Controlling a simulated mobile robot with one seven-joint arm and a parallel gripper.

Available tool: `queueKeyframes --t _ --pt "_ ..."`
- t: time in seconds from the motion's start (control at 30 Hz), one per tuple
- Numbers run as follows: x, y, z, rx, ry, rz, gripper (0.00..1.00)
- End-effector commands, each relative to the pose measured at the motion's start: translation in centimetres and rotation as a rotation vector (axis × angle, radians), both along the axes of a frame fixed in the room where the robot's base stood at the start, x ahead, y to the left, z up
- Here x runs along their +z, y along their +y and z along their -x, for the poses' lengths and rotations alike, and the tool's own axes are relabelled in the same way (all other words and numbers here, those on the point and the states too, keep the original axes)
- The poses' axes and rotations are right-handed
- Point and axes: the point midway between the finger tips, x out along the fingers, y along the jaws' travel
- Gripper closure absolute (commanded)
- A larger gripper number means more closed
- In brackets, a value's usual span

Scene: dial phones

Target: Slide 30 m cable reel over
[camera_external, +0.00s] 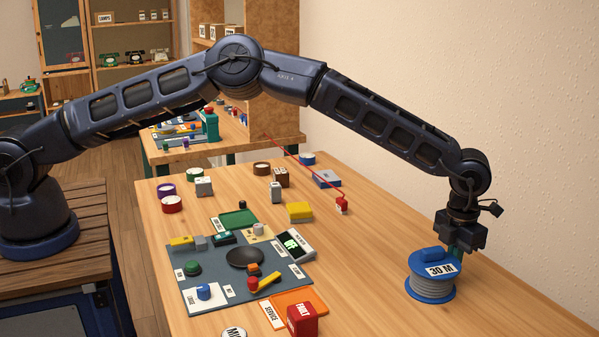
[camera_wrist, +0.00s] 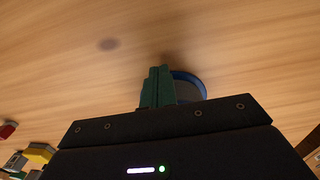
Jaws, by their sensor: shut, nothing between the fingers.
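The 30 m cable reel (camera_external: 430,288) lies flat on the wooden table toward the right, with blue flanges, grey cable and a white "30 M" label on top. My gripper (camera_external: 456,250) points down at the reel's far right side, with its green fingertips partly hidden by the reel. The fingers are shut and hold nothing. In the wrist view the closed green fingers (camera_wrist: 157,74) stand beside the blue rim of the reel (camera_wrist: 196,82); the gripper body hides most of the reel. I cannot tell whether fingers and reel touch.
A dark mat (camera_external: 215,290) with phone parts lies left of the reel, with a red fault box (camera_external: 302,320) at the front. A small red tag (camera_external: 342,205) and a grey-blue box (camera_external: 326,179) stand farther back. The table around the reel is clear; a wall runs behind.

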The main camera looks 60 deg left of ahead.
Motion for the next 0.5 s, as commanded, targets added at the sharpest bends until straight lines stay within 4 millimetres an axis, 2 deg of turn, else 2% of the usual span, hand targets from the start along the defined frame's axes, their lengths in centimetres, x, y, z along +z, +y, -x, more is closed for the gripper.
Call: queueKeyframes --t 0.5 --pt "0.0 0.1 9.2 -0.002 0.002 -0.002 1.00"
